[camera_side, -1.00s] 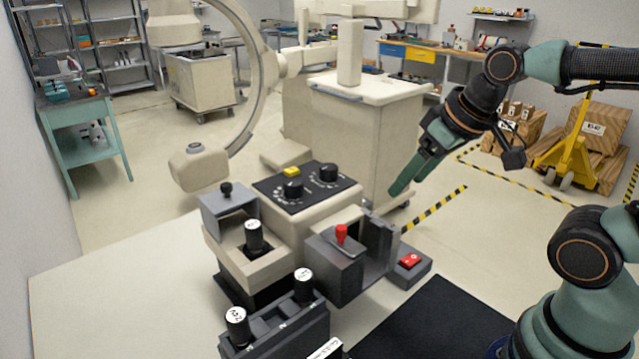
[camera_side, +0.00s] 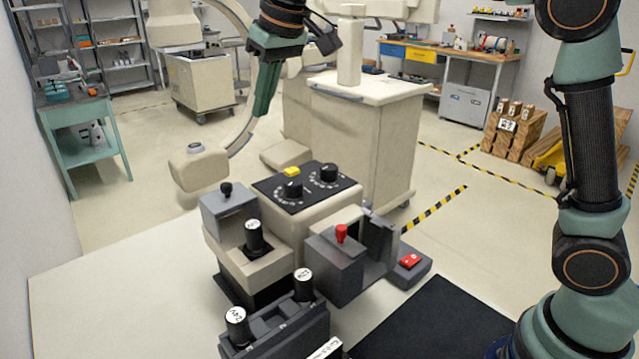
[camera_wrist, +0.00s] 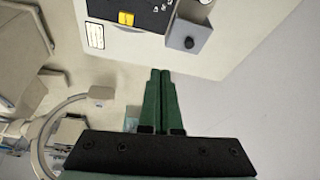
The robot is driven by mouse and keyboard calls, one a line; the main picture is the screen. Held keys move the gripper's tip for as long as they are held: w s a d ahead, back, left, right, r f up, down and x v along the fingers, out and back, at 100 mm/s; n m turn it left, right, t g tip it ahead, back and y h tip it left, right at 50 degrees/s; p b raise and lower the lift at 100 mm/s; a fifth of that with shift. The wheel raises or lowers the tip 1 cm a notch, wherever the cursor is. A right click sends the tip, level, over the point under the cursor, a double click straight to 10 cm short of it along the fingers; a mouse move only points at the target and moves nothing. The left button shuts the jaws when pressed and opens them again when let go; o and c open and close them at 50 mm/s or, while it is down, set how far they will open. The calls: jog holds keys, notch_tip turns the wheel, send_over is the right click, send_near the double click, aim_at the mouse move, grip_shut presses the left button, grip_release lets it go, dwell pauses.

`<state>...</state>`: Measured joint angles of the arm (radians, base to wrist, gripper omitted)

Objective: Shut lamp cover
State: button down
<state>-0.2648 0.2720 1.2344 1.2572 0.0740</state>
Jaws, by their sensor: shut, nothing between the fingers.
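The grey lamp cover (camera_side: 229,205) with a black knob on top sits at the left end of the beige lamp housing (camera_side: 282,262). It stands beside the housing's opening, in which a black cylinder with a white top (camera_side: 254,238) stands uncovered. The cover also shows in the wrist view (camera_wrist: 182,53), with its knob facing the camera. My gripper (camera_side: 260,112) is shut and empty, high above and apart from the cover in the side view. In the wrist view its green fingers (camera_wrist: 160,73) are together, a little below the cover in the picture.
A black panel (camera_side: 308,189) with two dials and a yellow button adjoins the housing. A red-handled lever (camera_side: 341,233) and a red switch (camera_side: 410,261) stand to the right. A dark rack (camera_side: 275,325) holds two more cylinders in front. The white table's left part is clear.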

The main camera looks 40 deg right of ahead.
send_over(216, 192)
jog(key=d, duration=0.1)
notch_tip(216, 192, down, 3)
jog(key=shift+n+g, duration=0.3)
jog(key=shift+n, duration=0.1)
jog(key=shift+s+a+f, duration=0.1)
jog(key=shift+s+f, duration=0.1)
jog(key=shift+f, duration=1.4)
jog(key=shift+s+a+f, duration=0.1)
jog(key=shift+s+f, duration=0.1)
jog(key=shift+f, duration=1.35)
jog(key=shift+s+a+f, duration=0.1)
jog(key=shift+s+f, duration=0.1)
jog(key=shift+f, duration=1.4)
jog(key=shift+s, duration=0.1)
jog(key=shift+s+d, duration=0.1)
jog(key=shift+s, duration=4.35)
jog(key=shift+f, duration=0.1)
